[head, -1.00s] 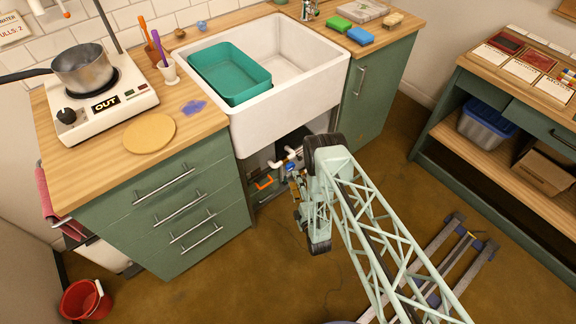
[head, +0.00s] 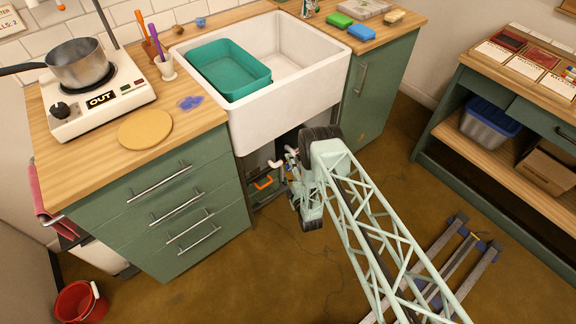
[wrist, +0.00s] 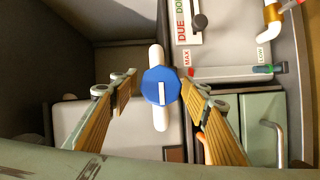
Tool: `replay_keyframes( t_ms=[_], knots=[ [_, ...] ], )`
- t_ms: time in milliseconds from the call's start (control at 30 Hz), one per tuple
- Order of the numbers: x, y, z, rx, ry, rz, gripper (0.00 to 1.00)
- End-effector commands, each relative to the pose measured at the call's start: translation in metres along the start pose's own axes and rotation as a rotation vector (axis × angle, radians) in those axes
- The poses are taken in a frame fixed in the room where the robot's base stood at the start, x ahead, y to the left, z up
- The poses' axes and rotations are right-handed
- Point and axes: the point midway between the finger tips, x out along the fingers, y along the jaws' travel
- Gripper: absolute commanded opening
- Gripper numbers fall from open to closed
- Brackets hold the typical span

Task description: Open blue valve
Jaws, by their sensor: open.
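The blue valve (wrist: 161,87) is an octagonal blue knob with a white line mark, on a white pipe (wrist: 158,120) in the wrist view. My gripper (wrist: 155,84) is open, with one ribbed yellow finger on each side of the knob. The left finger stands apart from the knob. The right fingertip is close to its edge, and I cannot tell whether it touches. In the head view my gripper is in the opening under the sink, mostly hidden by my arm. I cannot make out the blue valve clearly there.
The white sink (head: 262,113) hangs over the opening, between green cabinets. An orange handle (head: 263,183) shows low in the opening. In the wrist view a MAX/LOW gauge (wrist: 226,72) and a DUE sign (wrist: 188,22) are to the right of the valve.

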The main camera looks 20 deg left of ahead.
Motion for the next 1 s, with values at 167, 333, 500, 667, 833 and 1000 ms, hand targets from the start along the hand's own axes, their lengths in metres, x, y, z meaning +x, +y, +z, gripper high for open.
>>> replay_keyframes(
  t_ms=[167, 333, 500, 667, 833, 1000],
  knots=[
    [0.0046, 0.0002, 0.0000, 0.000, 0.000, 0.000, 0.43],
    [0.0047, 0.0005, 0.0001, 0.000, 0.000, 0.000, 0.43],
    [0.0045, 0.0004, 0.0001, 0.000, 0.000, 0.000, 0.35],
    [0.0044, 0.0003, 0.0001, 0.000, 0.000, 0.000, 0.20],
    [0.0043, 0.0008, 0.0001, 0.008, 0.000, -0.003, 0.19],
    [0.0041, 0.0018, 0.0002, 0.056, 0.000, -0.023, 0.19]
  ],
)
